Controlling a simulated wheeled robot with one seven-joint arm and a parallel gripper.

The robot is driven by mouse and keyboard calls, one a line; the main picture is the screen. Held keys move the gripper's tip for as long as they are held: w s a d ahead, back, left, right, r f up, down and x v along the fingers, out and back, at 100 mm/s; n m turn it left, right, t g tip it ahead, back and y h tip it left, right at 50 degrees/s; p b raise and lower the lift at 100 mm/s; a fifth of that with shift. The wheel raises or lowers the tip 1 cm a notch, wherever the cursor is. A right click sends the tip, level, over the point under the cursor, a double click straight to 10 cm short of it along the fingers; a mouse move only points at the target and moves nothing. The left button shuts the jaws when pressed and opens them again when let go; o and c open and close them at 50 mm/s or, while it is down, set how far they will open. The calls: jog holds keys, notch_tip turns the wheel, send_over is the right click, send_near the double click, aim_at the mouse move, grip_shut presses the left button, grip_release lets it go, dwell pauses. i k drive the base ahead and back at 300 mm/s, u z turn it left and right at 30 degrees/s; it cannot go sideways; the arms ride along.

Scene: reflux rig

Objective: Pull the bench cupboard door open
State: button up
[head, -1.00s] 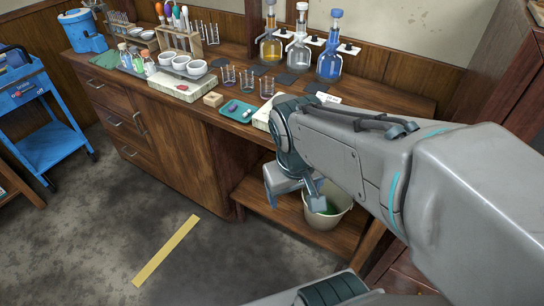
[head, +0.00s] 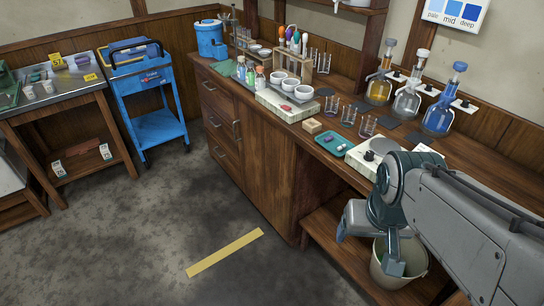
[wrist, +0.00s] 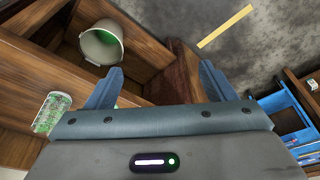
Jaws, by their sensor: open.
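The bench cupboard door (head: 268,160) is a brown wooden panel in the bench front, right of the drawers. It looks shut. Its upright metal handle (head: 237,130) is near the door's left edge. My gripper (head: 369,250) is open and empty, to the right of the door, in front of the bench's open shelf bay. The wrist view shows both fingers of my gripper (wrist: 160,72) spread apart with nothing between them. The door handle is not visible in the wrist view.
A pale bucket (head: 418,282) stands on the low shelf just behind my gripper. Drawers (head: 222,125) are left of the door. Glassware and a teal tray (head: 334,146) are on the bench top. A blue cart (head: 155,95) stands at left. Floor before the door is clear, with yellow tape (head: 225,252).

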aim_at(267, 156)
jog(key=u, duration=0.6)
jog(key=i, duration=0.7)
jog(key=u, duration=1.05)
jog(key=i, duration=1)
jog(key=z, duration=0.5)
jog(key=i, duration=0.65)
jog(key=z, duration=0.45)
